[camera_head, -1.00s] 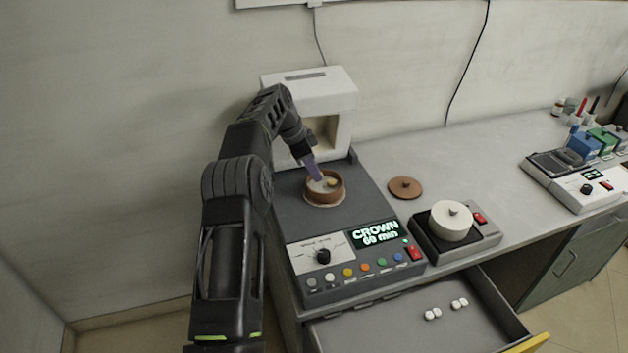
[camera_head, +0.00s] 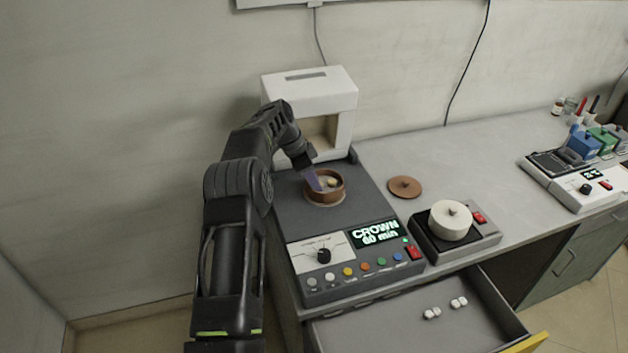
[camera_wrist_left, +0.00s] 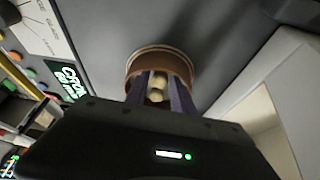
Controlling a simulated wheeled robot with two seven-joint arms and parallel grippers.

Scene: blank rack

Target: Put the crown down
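A round brown bowl (camera_head: 339,193) stands on the grey top of the device with the "CROWN 60 min" display (camera_head: 376,233). My left gripper (camera_head: 317,184) points down with its fingertips inside the bowl's rim. In the left wrist view, the two purple fingers (camera_wrist_left: 162,92) stand a little apart at the bowl (camera_wrist_left: 160,55). Small pale crown-like lumps (camera_wrist_left: 157,83) show between them; I cannot tell if the fingers grip one. In the head view, a yellowish lump (camera_head: 333,182) shows in the bowl right of the fingers. My right gripper is out of view.
A white furnace housing (camera_head: 310,90) with an open front stands behind the bowl. A brown lid (camera_head: 404,187) lies on the counter, near a small unit with a white round pot (camera_head: 450,221). An open drawer (camera_head: 400,332) with white pieces is below.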

